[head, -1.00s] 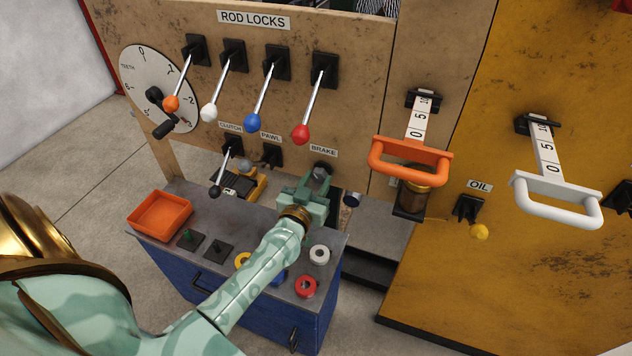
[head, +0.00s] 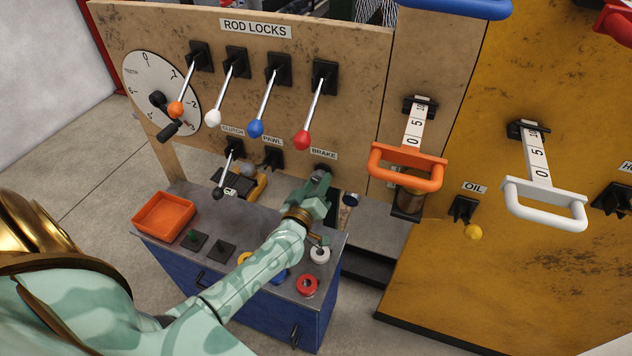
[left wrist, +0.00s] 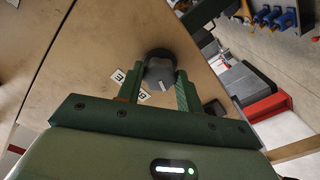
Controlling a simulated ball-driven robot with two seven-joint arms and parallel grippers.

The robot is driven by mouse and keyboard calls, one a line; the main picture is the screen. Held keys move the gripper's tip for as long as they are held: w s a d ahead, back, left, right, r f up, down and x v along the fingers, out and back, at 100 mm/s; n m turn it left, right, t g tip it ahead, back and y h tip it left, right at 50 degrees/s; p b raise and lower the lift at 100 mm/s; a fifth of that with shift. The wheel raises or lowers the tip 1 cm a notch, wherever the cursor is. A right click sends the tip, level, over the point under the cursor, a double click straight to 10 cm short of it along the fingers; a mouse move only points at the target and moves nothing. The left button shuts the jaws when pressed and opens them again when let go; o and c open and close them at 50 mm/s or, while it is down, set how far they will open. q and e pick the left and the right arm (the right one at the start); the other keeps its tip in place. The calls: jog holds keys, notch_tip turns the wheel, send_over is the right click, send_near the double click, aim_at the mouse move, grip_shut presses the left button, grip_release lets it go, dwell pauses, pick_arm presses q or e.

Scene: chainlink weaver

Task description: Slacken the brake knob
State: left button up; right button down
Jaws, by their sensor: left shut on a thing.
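The brake knob (left wrist: 160,72) is a grey lobed knob with a light index mark, on a dark round mount on the wooden panel. In the left wrist view it sits between the two green fingers of my left gripper (left wrist: 159,88), which is shut on it. In the head view my left gripper (head: 320,182) is at the panel just below the BRAKE label (head: 323,154) and hides most of the knob. In the left wrist view the fingers partly cover that label. My right gripper is not in view.
Above are rod-lock levers with orange, white, blue and red (head: 303,141) ends. The orange pull handle (head: 408,166) is close on the right. Below my arm, a blue cabinet (head: 250,315) carries an orange tray (head: 163,216) and several coloured rings.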

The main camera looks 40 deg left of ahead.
pick_arm(q)
jog(key=n, duration=0.3)
jog(key=shift+n+p, duration=0.3)
jog(key=n, duration=0.2)
jog(key=shift+n, duration=0.4)
jog(key=n, duration=0.3)
jog(key=shift+n, duration=0.3)
jog(key=n, duration=0.3)
jog(key=shift+n, duration=0.4)
jog(key=n+b, duration=0.1)
jog(key=n, duration=0.5)
jog(key=n+b, duration=0.1)
jog(key=n, duration=0.2)
jog(key=shift+n, duration=0.4)
jog(key=shift+n+b, duration=0.8)
jog(key=shift+n, duration=1.1)
